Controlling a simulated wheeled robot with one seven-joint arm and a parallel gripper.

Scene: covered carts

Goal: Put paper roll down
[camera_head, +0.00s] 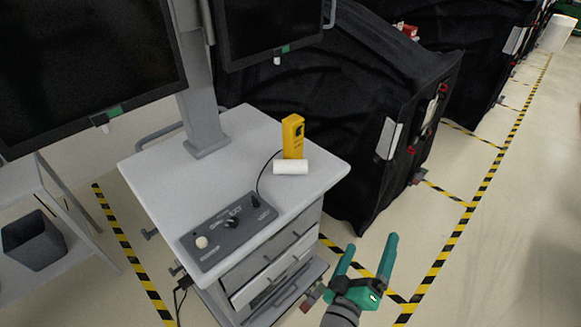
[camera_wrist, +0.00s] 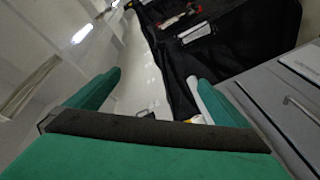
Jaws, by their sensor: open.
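The white paper roll (camera_head: 291,167) lies on its side on the grey cart top (camera_head: 240,140), just in front of a yellow device (camera_head: 293,136). My gripper (camera_head: 369,246) is open and empty, with green fingers apart. In the head view it is to the right of the cart's drawers and lower in the picture than the roll, clear of it. In the wrist view, my open fingers (camera_wrist: 150,95) show with nothing held between them. A white piece beside the right finger there may be the roll, but I cannot tell.
A control panel (camera_head: 228,228) with knobs sits on the cart's front edge. Monitors (camera_head: 268,28) stand above the cart. Black covered carts (camera_head: 340,100) stand behind it. A dark bin (camera_head: 35,240) is at left. Striped tape (camera_head: 455,240) marks the open floor at right.

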